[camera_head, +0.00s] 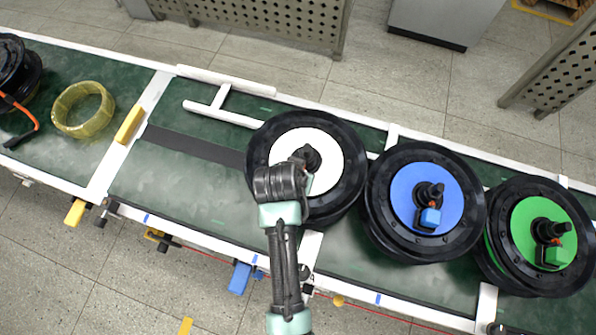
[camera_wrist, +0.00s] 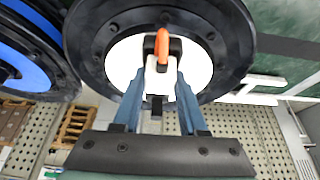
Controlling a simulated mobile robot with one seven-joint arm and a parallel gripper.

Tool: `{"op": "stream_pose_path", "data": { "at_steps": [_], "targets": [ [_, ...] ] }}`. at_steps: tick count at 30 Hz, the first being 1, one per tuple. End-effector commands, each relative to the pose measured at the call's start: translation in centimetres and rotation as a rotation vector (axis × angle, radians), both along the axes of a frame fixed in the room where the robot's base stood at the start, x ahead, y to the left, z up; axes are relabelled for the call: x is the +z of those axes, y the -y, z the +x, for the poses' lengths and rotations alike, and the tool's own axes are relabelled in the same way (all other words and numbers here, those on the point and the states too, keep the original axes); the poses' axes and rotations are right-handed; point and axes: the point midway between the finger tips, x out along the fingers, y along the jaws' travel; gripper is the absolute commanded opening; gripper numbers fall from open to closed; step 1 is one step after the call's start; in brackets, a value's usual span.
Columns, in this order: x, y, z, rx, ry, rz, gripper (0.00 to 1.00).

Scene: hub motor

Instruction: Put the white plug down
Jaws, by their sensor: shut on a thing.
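The white plug (camera_wrist: 160,80), with an orange tip, sits between the two blue fingers of my gripper (camera_wrist: 157,88) in the wrist view. My gripper is shut on it. Behind the plug is the hub motor with the white disc (camera_wrist: 200,62) and black rim. In the head view this white-disc motor (camera_head: 322,147) lies on the conveyor, and my gripper (camera_head: 303,172) is over the lower part of its disc. My wrist mostly hides the plug there. I cannot tell whether the plug touches the motor.
A blue-disc motor (camera_head: 405,195) and a green-disc motor (camera_head: 522,225), each with a matching plug, stand to the right on the green conveyor (camera_head: 195,195). A yellow ring (camera_head: 66,123) lies at left. The belt left of the white-disc motor is mostly clear.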

Motion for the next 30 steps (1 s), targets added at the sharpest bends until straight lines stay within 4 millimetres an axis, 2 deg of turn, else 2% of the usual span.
{"op": "stream_pose_path", "data": {
  "at_steps": [2,3,8,20,26,30],
  "targets": [
    [-0.3,0.0,0.0,0.0,0.0,0.0,0.0],
    [-0.3,0.0,0.0,0.0,0.0,0.0,0.43],
    [-0.2,0.0,0.0,0.0,0.0,0.0,0.72],
    [0.4,-0.1,-0.1,0.0,0.001,0.001,0.72],
    [2.8,-0.4,-1.2,0.002,0.003,0.0,0.72],
    [5.2,-0.8,-2.2,0.0,0.003,0.0,0.72]
  ]
}}
